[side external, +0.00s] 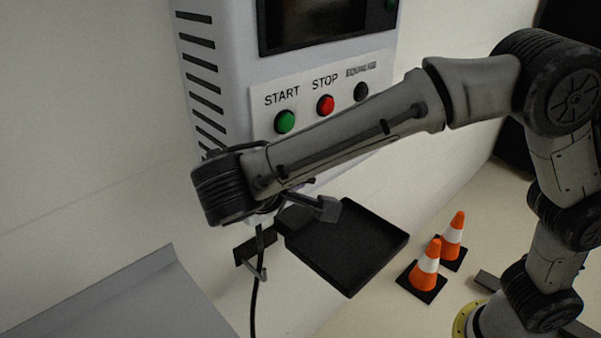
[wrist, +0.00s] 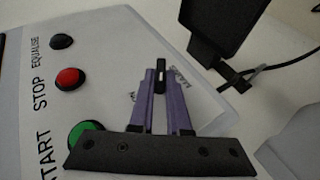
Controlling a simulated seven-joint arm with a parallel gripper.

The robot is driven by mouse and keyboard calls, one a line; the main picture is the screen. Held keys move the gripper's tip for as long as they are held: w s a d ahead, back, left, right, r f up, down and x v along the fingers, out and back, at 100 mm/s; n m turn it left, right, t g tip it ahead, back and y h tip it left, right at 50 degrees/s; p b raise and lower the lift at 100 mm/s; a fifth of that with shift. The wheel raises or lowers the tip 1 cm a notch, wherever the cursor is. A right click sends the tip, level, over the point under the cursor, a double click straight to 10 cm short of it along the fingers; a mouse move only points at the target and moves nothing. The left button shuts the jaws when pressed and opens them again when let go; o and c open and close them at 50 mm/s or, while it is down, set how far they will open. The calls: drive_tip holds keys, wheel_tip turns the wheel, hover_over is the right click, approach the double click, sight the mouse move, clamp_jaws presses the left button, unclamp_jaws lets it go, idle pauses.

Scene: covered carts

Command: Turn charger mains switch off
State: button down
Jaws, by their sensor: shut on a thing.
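The charger is a pale cabinet (side external: 228,30) with a white front panel, which also shows in the wrist view (wrist: 110,35). In the wrist view, the mains switch (wrist: 160,66) is a small black knob with a white mark, low on the panel beside small, hard-to-read lettering. My gripper (wrist: 160,80) has its two purple fingers closed in on either side of the switch, shut on it. In the side view my arm hides the switch and the fingertips. I cannot read which setting the switch points to.
Beside the switch are a green START button (side external: 285,121), a red STOP button (side external: 325,105) and a black EQUALISE button (side external: 361,91). A black tray (side external: 375,262) juts out below, near a hanging black cable (side external: 254,300). Two orange cones (side external: 427,262) stand on the floor.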

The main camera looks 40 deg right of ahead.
drive_tip(key=h, duration=0.2)
drive_tip(key=n+h, duration=0.1)
drive_tip(key=h, duration=0.1)
drive_tip(key=f+n+t+h, duration=0.1)
drive_tip(key=h, duration=0.1)
drive_tip(key=shift+a, duration=0.15)
idle(0.5)
drive_tip(key=c, duration=0.9)
unclamp_jaws()
